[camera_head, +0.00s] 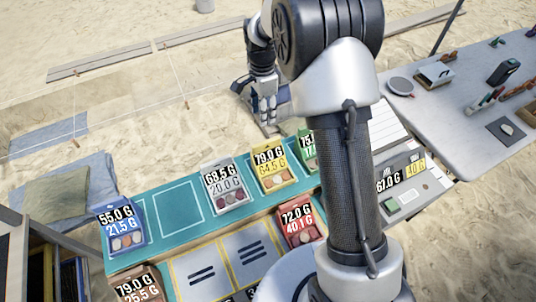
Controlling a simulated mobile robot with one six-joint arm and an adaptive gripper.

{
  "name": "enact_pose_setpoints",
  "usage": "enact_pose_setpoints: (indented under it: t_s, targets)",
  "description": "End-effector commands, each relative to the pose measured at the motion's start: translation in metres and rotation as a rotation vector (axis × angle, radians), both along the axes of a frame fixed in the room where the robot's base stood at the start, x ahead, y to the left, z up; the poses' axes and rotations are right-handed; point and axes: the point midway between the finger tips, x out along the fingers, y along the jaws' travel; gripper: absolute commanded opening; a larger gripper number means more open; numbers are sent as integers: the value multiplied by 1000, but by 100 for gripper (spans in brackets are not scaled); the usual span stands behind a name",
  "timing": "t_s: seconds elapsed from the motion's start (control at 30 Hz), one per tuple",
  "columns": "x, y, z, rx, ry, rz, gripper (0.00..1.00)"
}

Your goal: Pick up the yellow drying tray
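The yellow drying tray (275,188) stands on the teal mat, right of the middle of its back row. It holds several small round pieces, and labels reading 79.0 G and 64.5 G cover part of it. My gripper (265,118) is in the air beyond the tray, up and slightly left of it in the picture. It is apart from the tray and points down.
An empty outlined slot lies between blue and grey. A grey table (450,120) with tools stands right.

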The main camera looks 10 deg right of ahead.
Motion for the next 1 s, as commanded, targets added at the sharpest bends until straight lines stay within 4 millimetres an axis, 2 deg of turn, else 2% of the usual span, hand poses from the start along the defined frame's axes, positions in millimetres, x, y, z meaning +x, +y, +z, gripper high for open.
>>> enact_pose_setpoints:
  t_s: [0.4, 0.5, 0.83, 1.0]
  targets:
    - [-2, -1, -88, 0, 6, 0, 39]
    - [-1, -1, -104, 0, 4, 1, 39]
    - [0, -2, -126, 0, 3, 1, 39]
    - [1, -8, -150, 0, 4, 1, 39]
